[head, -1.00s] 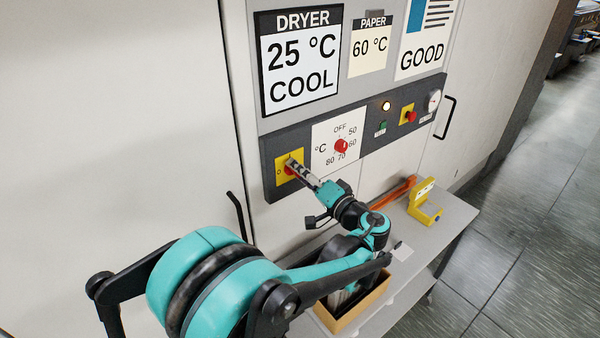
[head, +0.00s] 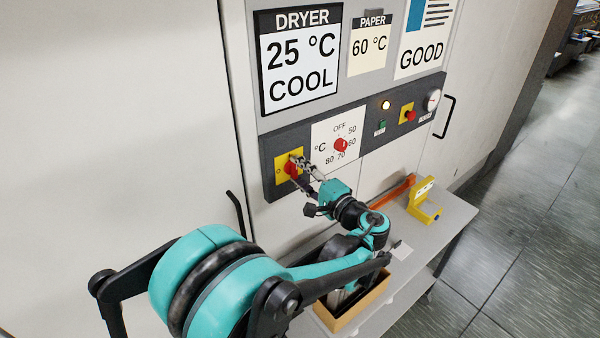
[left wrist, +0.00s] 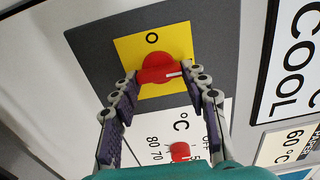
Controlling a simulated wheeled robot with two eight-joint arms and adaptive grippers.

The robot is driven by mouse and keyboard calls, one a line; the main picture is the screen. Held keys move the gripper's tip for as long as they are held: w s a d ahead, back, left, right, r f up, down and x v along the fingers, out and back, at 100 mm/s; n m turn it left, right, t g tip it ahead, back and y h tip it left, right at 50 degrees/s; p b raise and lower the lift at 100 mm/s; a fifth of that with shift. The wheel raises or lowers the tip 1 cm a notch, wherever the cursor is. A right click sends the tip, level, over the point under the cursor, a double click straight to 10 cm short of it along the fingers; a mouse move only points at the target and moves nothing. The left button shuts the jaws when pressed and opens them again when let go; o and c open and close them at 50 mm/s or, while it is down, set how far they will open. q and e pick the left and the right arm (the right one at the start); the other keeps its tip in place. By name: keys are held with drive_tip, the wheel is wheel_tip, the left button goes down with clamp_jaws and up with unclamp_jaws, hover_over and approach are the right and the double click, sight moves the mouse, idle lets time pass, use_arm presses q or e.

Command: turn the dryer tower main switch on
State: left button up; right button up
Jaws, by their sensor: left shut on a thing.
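The main switch is a red rotary knob (head: 291,169) on a yellow plate at the left end of the dark panel strip. In the left wrist view the red knob (left wrist: 158,69) has a white mark pointing to the picture's right, and an "O" is printed on the yellow plate (left wrist: 130,48) above it. My left gripper (head: 297,171) is shut on this knob, one finger on each side. The left wrist view also shows the gripper's fingertips (left wrist: 160,76) at the knob's two sides. My right gripper is not in view.
A red temperature dial (head: 341,145) sits just right of the switch, then a lit lamp (head: 386,105), a green button (head: 382,125) and a red button on yellow (head: 409,115). The display (head: 300,62) reads 25 °C COOL. Below, a shelf holds a box (head: 352,310) and a yellow bracket (head: 424,204).

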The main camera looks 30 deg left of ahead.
use_arm(q)
drive_tip(key=o, duration=1.2)
drive_tip(key=shift+c, duration=0.2)
drive_tip(key=shift+d, duration=0.1)
drive_tip(key=v, duration=1.1)
drive_tip(key=shift+s+d, duration=0.15)
drive_tip(key=shift+d, duration=0.25)
